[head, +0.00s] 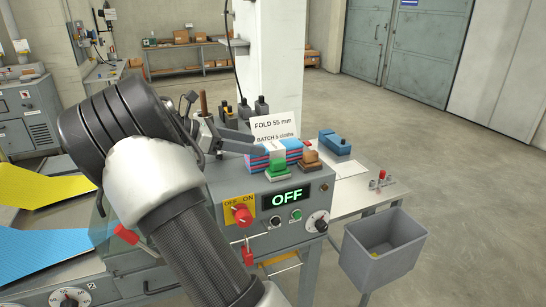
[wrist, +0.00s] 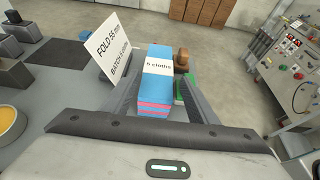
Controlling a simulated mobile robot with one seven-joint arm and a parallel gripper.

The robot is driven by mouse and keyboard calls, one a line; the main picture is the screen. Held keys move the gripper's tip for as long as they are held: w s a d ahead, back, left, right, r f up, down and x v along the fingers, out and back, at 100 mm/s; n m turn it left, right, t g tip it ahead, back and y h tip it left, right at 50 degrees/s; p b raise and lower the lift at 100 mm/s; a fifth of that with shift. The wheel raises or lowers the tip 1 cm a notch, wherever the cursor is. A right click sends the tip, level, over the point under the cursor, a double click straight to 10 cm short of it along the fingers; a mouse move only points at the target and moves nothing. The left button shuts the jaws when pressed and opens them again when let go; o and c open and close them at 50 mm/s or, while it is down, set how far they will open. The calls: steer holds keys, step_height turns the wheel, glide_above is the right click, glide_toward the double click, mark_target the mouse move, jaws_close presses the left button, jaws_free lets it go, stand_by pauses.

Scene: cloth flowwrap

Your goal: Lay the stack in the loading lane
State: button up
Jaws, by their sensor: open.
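The stack of folded blue and pink cloths (head: 257,162) lies on top of the grey machine, behind a green-based block and a brown block. In the wrist view the stack (wrist: 155,88) has a white band with lettering and lies lengthwise between my fingers. My gripper (head: 236,140) is open over the machine top, at the left end of the stack. The fingers (wrist: 160,78) stand on either side of the stack, with no clear grip on it. I cannot pick out the loading lane for certain.
A white sign (head: 275,126) reading "FOLD 55 mm" stands close to the stack. A blue block (head: 335,143) sits on the side table (head: 350,195) at right. A grey bin (head: 385,268) stands in front of it.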

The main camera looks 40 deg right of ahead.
steer(key=x, duration=0.8)
steer(key=shift+w+d, duration=0.1)
steer(key=c, duration=0.9)
steer(key=shift+r, duration=0.1)
step_height(320, 180, up, 10)
steer(key=shift+p, duration=0.4)
